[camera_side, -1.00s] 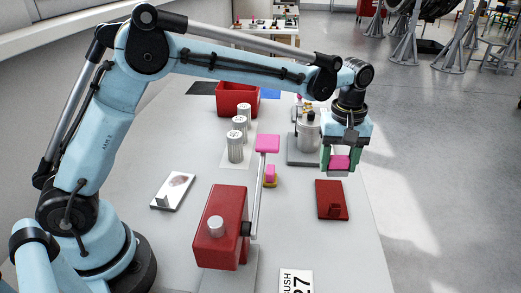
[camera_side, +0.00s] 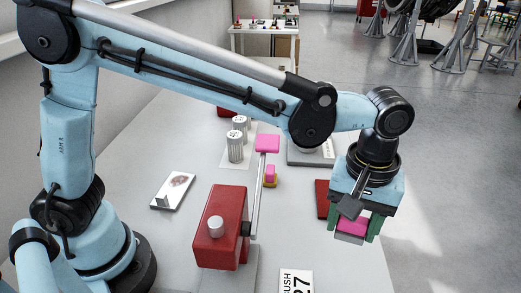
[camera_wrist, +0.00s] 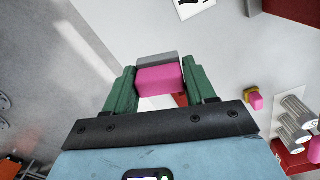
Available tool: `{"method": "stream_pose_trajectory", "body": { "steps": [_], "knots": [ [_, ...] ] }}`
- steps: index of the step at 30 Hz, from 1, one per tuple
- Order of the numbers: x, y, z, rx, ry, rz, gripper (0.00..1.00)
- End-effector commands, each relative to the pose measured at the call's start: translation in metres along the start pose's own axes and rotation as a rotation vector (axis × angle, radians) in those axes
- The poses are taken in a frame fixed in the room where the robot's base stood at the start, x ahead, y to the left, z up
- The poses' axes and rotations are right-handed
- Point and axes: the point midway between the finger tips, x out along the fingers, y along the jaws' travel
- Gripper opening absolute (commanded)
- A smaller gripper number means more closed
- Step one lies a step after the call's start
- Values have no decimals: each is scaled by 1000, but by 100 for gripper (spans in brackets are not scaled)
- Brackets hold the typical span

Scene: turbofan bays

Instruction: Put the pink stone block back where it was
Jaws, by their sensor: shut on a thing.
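The pink stone block (camera_side: 352,225) is between the green fingers of my gripper (camera_side: 352,232), at the right edge of the table in the side view. My gripper is shut on it and holds it raised. In the wrist view the pink block (camera_wrist: 160,80) shows between the fingers (camera_wrist: 160,88), with a grey face or part at its far end. A small pink piece (camera_side: 270,173) on a yellow base stands apart, near the middle of the table.
A red box (camera_side: 222,228) with a lever and pink paddle (camera_side: 267,143) stands left of my gripper. A red plate (camera_side: 321,199) is partly hidden behind my gripper. Ribbed cylinders (camera_side: 235,147) and a white-topped plate (camera_side: 173,190) are farther left.

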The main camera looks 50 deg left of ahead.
Motion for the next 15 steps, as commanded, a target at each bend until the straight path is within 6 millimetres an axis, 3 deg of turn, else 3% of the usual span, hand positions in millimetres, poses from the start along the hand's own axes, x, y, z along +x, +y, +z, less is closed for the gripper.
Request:
{"method": "stream_pose_trajectory", "body": {
  "steps": [1,3,7,11,15],
  "knots": [
    [-1,0,18,37,0,0,26],
    [-2,0,34,71,1,0,26],
    [-2,-2,52,109,1,0,26],
    [4,-3,47,116,1,0,26],
    [20,-4,20,113,1,0,26]
  ]
}}
